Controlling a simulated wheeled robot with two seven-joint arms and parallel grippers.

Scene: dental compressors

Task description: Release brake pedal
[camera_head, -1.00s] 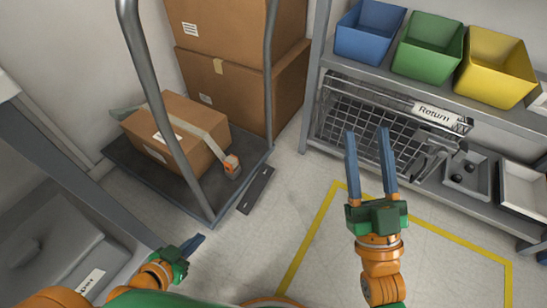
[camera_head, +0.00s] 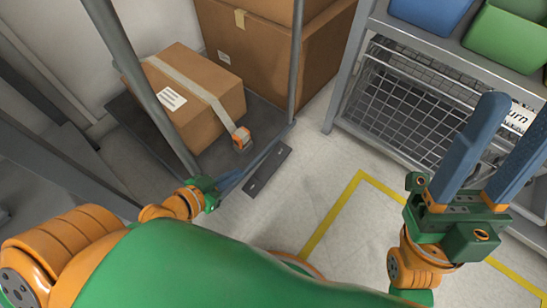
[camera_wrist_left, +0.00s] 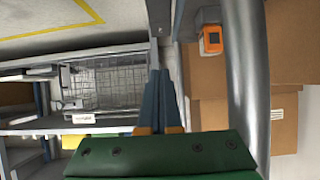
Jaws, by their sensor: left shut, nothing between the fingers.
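The brake pedal appears to be the flat dark plate (camera_head: 266,172) sticking out from the right edge of the trolley deck (camera_head: 146,135), close to the floor. The trolley carries a taped cardboard box. My left gripper (camera_head: 238,176) is shut and empty, with its blue fingers pointing toward the pedal; from above they show just left of it, and I cannot tell their height over it. The closed fingers (camera_wrist_left: 163,88) also show in the left wrist view, where I cannot make out the pedal clearly. My right gripper (camera_head: 518,118) is open and empty at the right.
The trolley's grey upright bars (camera_head: 150,90) stand close to my left arm. An orange tool (camera_head: 241,138) rests at the box's corner. A shelf with a wire basket (camera_head: 410,100) stands at the right. Floor with a yellow line (camera_head: 335,210) is free between.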

